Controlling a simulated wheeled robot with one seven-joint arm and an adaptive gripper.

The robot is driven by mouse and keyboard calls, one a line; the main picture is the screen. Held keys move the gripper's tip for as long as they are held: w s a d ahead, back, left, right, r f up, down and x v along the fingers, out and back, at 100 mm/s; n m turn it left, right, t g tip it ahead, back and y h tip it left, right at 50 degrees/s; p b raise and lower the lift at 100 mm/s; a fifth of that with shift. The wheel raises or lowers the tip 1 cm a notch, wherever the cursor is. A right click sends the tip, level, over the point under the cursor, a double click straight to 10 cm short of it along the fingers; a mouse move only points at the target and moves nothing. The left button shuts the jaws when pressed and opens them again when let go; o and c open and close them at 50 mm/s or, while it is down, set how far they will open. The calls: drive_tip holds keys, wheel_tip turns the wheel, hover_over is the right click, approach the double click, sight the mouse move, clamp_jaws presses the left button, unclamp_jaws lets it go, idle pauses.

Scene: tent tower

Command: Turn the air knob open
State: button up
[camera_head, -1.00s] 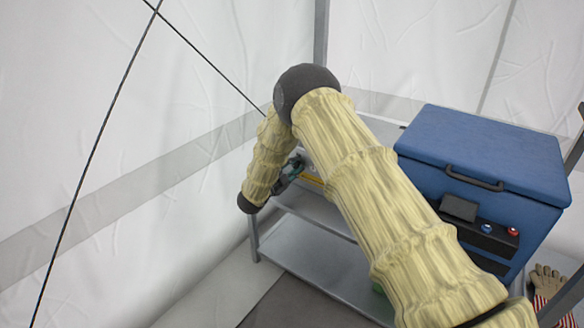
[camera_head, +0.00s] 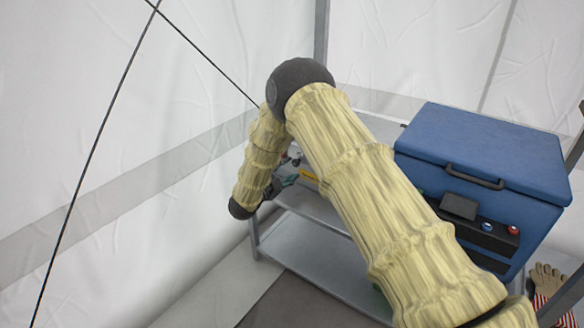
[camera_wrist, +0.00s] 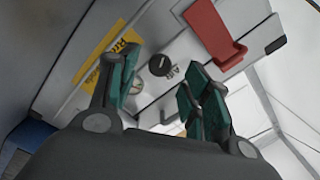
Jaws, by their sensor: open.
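The air knob (camera_wrist: 159,65) is a round dark knob with a light line across it, beside the letters "AIR" on a grey panel in the wrist view. My gripper (camera_wrist: 160,92) is open, with its green-padded fingers apart. The knob shows in the gap between the fingers, beyond the tips, and nothing is held. Contact with the knob is not visible. In the head view my gripper (camera_head: 280,182) is small and partly hidden behind my arm, close to the shelf unit. The knob cannot be made out there.
A round gauge (camera_wrist: 136,86) sits next to the knob, partly behind the left finger. A red handle (camera_wrist: 215,35) and a yellow label (camera_wrist: 108,53) are on the same panel. A blue box (camera_head: 480,155) stands on the metal shelf unit (camera_head: 310,245). White tent walls (camera_head: 120,130) are close by on the left.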

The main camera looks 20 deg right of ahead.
drive_tip(key=v, duration=0.8)
drive_tip(key=s+d+f+n+g+y, duration=0.1)
drive_tip(key=s+d+f+n+y, duration=0.1)
drive_tip(key=s+f+n+y, duration=0.55)
drive_tip(key=s+d+f+n+y, duration=0.15)
drive_tip(key=s+f+n, duration=0.35)
drive_tip(key=s+f, duration=0.65)
drive_tip(key=s+d+f+n+g+y, duration=0.1)
drive_tip(key=s+f+n+g+y, duration=0.3)
drive_tip(key=s, duration=0.8)
drive_tip(key=s+f+n+g, duration=0.3)
drive_tip(key=s+f, duration=0.4)
drive_tip(key=s, duration=0.6)
drive_tip(key=s+r+n+g+y, duration=0.1)
drive_tip(key=s+r+n+g, duration=0.15)
drive_tip(key=s, duration=1.05)
wheel_tip(320, 180, up, 25)
drive_tip(key=p, duration=2.6)
drive_tip(key=shift+w+d, duration=0.2)
drive_tip(key=shift+w, duration=0.05)
